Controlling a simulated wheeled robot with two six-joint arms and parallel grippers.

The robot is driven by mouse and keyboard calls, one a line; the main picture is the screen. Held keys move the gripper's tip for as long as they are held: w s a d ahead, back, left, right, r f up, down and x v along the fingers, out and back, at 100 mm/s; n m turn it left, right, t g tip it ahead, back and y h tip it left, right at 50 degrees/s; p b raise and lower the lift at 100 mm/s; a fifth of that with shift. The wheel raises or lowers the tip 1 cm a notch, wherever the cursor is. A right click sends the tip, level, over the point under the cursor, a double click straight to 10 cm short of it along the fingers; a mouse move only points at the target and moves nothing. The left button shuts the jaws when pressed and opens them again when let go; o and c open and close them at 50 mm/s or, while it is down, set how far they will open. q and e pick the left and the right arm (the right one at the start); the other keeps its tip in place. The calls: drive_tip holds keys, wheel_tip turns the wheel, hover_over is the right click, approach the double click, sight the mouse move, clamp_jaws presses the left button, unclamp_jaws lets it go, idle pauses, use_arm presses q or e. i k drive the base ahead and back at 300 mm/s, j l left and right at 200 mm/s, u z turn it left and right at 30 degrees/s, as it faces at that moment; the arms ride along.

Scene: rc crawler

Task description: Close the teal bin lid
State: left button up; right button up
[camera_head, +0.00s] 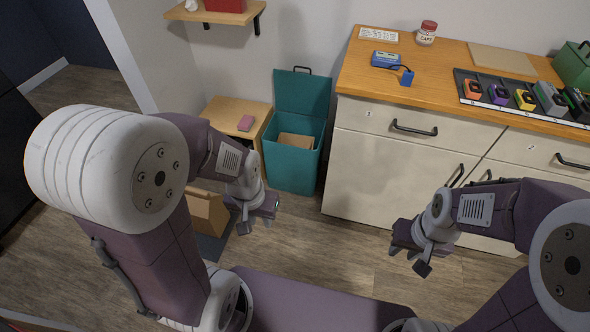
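The teal bin (288,168) stands on the floor between a small wooden table and the cabinet. Its teal lid (301,93) is open, raised upright against the wall, with a dark handle (302,69) at its top edge. A brown cardboard piece (296,141) shows inside the bin. My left gripper (256,219) is in front of and below the bin, apart from it; its fingers look spread with nothing between them. My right gripper (407,262) is in front of the cabinet, well right of the bin, and its fingers also look spread and empty.
The small wooden table (247,109) with a pink block (246,123) is left of the bin. The cabinet (385,165) with a wooden top stands right. A brown box (207,212) sits partly behind my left arm. Floor between my grippers is clear.

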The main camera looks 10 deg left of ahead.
sight(296, 92)
drive_tip(key=i+j+z, duration=1.05)
drive_tip(key=i+j, duration=0.2)
drive_tip(key=j, duration=0.1)
